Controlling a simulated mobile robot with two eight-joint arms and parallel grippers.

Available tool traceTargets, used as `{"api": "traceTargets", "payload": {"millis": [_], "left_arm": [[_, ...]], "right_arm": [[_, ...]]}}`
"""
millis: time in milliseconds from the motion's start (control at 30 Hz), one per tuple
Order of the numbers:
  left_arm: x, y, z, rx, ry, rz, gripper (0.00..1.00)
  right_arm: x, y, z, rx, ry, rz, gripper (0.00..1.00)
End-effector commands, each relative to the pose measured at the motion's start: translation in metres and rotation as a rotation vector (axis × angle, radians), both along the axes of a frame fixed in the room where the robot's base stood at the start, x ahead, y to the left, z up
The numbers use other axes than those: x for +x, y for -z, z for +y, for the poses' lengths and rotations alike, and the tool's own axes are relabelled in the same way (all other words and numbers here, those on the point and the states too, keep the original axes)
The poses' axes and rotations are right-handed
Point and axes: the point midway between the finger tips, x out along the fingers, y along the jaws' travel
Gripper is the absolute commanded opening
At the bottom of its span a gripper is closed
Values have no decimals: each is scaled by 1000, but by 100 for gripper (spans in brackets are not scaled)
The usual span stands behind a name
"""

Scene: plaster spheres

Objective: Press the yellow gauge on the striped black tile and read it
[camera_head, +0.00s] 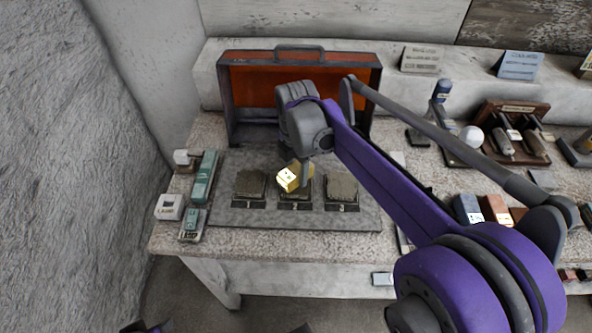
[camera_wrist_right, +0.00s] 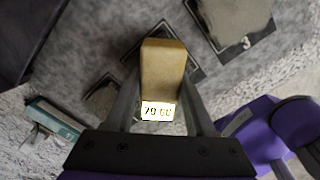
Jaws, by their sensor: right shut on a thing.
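The yellow gauge (camera_head: 289,178), a small block, is held in my right gripper (camera_head: 304,172) over the middle of three dark-framed tiles. The wrist view shows the gauge (camera_wrist_right: 163,70) between the two fingers, its white display facing the camera. The display looks like "79 00", but the last digits are blurred. The middle tile (camera_head: 295,205), labelled 2, is mostly hidden by gauge and gripper. I cannot tell whether the gauge touches it. Tile 1 (camera_head: 250,186) is to its left and tile 3 (camera_head: 342,188) to its right. No stripes are clear. My left gripper is out of view.
An open orange-lined case (camera_head: 250,88) stands behind the tiles. Teal devices (camera_head: 205,178) and a white block (camera_head: 169,207) are at the left. A wooden stand (camera_head: 515,125), a white sphere (camera_head: 471,137) and small blocks (camera_head: 467,209) are at the right.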

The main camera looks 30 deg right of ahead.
Motion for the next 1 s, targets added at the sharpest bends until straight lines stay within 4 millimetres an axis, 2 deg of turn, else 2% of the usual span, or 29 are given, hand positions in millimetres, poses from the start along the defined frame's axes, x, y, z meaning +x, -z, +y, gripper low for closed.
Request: {"api": "traceTargets", "payload": {"millis": [1000], "left_arm": [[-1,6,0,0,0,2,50]], "right_arm": [[0,10,0,0,0,0,10]]}}
